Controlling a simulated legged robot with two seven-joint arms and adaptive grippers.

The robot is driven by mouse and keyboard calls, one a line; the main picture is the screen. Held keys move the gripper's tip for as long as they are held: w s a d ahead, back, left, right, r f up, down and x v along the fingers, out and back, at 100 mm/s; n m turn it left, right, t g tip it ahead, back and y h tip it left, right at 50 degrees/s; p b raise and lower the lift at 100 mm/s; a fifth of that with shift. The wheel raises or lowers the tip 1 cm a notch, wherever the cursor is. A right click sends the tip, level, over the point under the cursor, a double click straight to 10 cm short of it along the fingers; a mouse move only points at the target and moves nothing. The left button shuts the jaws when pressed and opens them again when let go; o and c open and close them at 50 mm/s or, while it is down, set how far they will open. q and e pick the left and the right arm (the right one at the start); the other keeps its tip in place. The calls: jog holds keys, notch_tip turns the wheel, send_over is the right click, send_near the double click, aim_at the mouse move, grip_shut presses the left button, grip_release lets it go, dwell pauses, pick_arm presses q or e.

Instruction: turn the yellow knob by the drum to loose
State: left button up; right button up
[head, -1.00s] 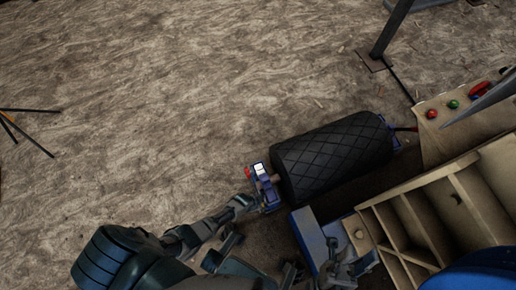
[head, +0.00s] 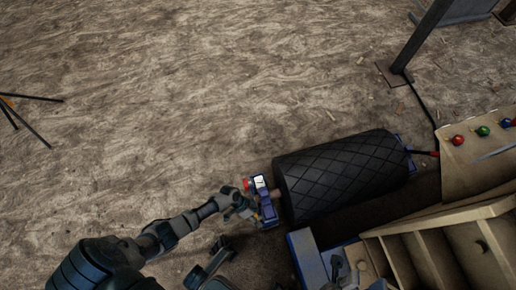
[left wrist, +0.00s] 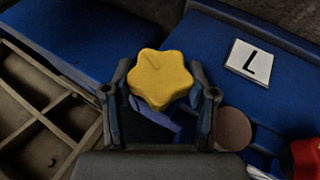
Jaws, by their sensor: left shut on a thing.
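The yellow star-shaped knob (left wrist: 162,80) shows in the left wrist view, with a faint line on its top toward the upper left. My left gripper (left wrist: 160,98) has one finger on each side of it and is shut on it. In the head view my left gripper (head: 246,208) is at the blue bracket (head: 266,205) on the near end of the black drum (head: 340,175); the knob is mostly hidden there. A white plate marked L (left wrist: 250,62) lies beside the knob.
A red button (head: 246,184) sits by the bracket, also at the right edge of the wrist view (left wrist: 306,155). A beige divided frame (head: 440,245) and a panel with coloured buttons (head: 482,132) stand at the right.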

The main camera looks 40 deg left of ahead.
pick_arm(q)
jog(key=shift+w+r, duration=0.15)
jog(key=shift+w, duration=0.15)
jog(key=o, duration=1)
jog(key=shift+c, duration=0.2)
jog(key=shift+o, duration=1.1)
jog(key=shift+s, duration=0.15)
jog(key=v, duration=1.1)
jog(key=shift+a+r, duration=0.2)
jog(key=shift+a, duration=0.1)
